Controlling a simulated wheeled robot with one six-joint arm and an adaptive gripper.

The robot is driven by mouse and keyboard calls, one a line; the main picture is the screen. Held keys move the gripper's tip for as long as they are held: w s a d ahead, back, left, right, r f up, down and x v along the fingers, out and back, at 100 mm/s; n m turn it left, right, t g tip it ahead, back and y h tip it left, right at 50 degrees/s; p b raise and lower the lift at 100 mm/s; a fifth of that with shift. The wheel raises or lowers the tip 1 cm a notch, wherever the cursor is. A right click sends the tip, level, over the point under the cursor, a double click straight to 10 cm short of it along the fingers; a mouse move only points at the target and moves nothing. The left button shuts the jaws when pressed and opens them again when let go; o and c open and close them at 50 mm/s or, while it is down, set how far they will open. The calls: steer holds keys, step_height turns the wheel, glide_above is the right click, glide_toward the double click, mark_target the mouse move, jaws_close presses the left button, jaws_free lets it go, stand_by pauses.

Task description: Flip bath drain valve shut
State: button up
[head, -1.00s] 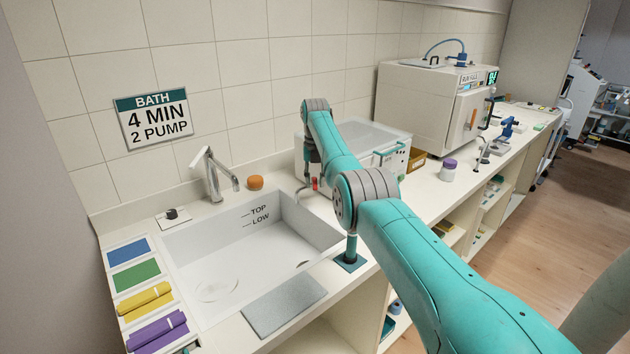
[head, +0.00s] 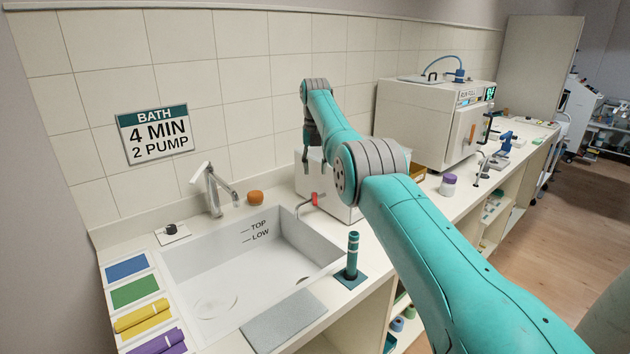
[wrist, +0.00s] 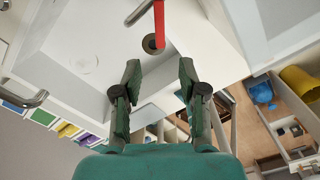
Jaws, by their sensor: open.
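The bath is a white sink basin (head: 230,265) set in the counter, with TOP and LOW marks on its inner wall. A red lever handle (head: 315,199) on a bent metal pipe stands at its right rim, and I take it as the drain valve. In the wrist view the red handle (wrist: 160,25) lies beyond my fingertips, over a dark round drain (wrist: 150,44). My gripper (wrist: 160,76) is open and empty, its fingers apart and not touching the handle. In the head view my gripper (head: 313,153) hangs above the handle, partly hidden by my arm.
A faucet (head: 212,188) and an orange knob (head: 255,197) stand behind the basin. A teal cylinder (head: 352,255) stands at the right rim. A white box (head: 340,207) sits behind my arm. Folded coloured cloths (head: 140,316) lie at left.

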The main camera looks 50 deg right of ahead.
mark_target(315, 200)
steer(key=shift+r, duration=0.85)
steer(key=s+a+f+m+t+h, duration=0.1)
steer(key=s+a+m+t+h, duration=0.1)
steer(key=m, duration=1.6)
steer(key=s+a+f+m+t+h, duration=0.1)
steer(key=a+m, duration=0.1)
steer(key=m, duration=1.6)
steer(key=x, duration=1)
steer(key=shift+s+d+f, duration=0.1)
steer(key=shift+d+f, duration=0.2)
steer(key=shift+d, duration=0.05)
